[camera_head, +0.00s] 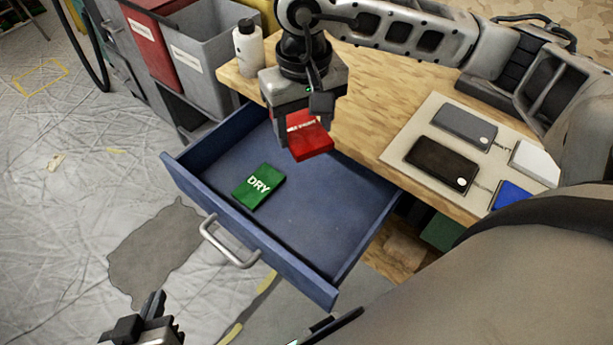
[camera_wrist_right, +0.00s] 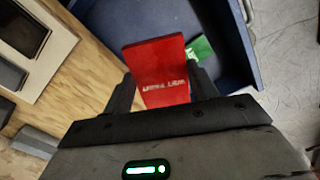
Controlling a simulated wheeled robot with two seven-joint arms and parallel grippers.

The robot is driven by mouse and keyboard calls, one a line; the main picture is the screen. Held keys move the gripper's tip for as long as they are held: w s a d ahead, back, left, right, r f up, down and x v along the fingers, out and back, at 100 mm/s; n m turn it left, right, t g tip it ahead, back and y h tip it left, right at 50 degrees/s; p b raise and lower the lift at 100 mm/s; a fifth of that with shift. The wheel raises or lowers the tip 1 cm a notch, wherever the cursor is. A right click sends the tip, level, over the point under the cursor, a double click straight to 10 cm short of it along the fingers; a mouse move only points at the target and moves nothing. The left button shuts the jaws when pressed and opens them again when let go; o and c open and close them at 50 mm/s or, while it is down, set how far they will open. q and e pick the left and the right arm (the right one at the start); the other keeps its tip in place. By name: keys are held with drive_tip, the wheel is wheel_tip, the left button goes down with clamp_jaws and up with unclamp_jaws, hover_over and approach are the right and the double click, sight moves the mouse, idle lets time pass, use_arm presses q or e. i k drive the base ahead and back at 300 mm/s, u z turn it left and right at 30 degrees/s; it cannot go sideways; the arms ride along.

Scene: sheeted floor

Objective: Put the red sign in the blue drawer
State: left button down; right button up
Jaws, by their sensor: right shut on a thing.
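The red sign (camera_head: 311,137) is held by my right gripper (camera_head: 300,128) above the back part of the open blue drawer (camera_head: 325,200). In the right wrist view the red sign (camera_wrist_right: 158,72) stands between the two fingers of my right gripper (camera_wrist_right: 160,88), with pale lettering near the fingers. The blue drawer (camera_wrist_right: 222,45) lies beyond it. A green sign marked DRY (camera_head: 258,186) lies on the drawer floor toward the left; the red sign partly hides it in the wrist view. My left gripper (camera_head: 150,318) is low at the bottom left, apart from the drawer; its jaw state is unclear.
The wooden table (camera_head: 375,95) stands above the drawer, with a white bottle (camera_head: 249,47) near its edge. A board (camera_head: 402,134) with dark devices lies at right. Grey and red bins (camera_head: 202,65) stand at upper left. The drawer's right half is empty.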

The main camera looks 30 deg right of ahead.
sight(304, 216)
drive_tip(key=k, duration=1.3)
drive_tip(key=u, duration=0.55)
drive_tip(key=i, duration=1.15)
drive_tip(key=z, duration=0.55)
